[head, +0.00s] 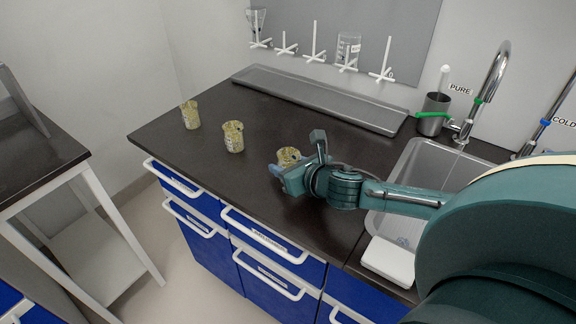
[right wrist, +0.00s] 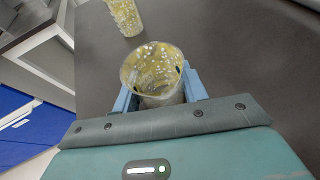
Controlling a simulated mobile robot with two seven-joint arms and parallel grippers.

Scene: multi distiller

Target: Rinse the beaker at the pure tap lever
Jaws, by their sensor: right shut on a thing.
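My right gripper (head: 284,170) is shut on a beaker (head: 289,155) with yellowish speckled residue, over the front part of the dark counter. The right wrist view shows this beaker (right wrist: 153,72) upright between the two blue fingers (right wrist: 158,95). I cannot tell whether its base touches the counter. Two similar dirty beakers, one in the middle (head: 233,136) and one at the left (head: 191,115), stand on the counter. My left gripper is not in view.
A grey tray (head: 320,98) lies along the wall below a peg rack (head: 315,55) holding glassware. A dark cup with a brush (head: 435,108) stands beside the pure tap. The cold tap (head: 548,115) is at the far right. A white block (head: 388,262) lies at the sink's front edge.

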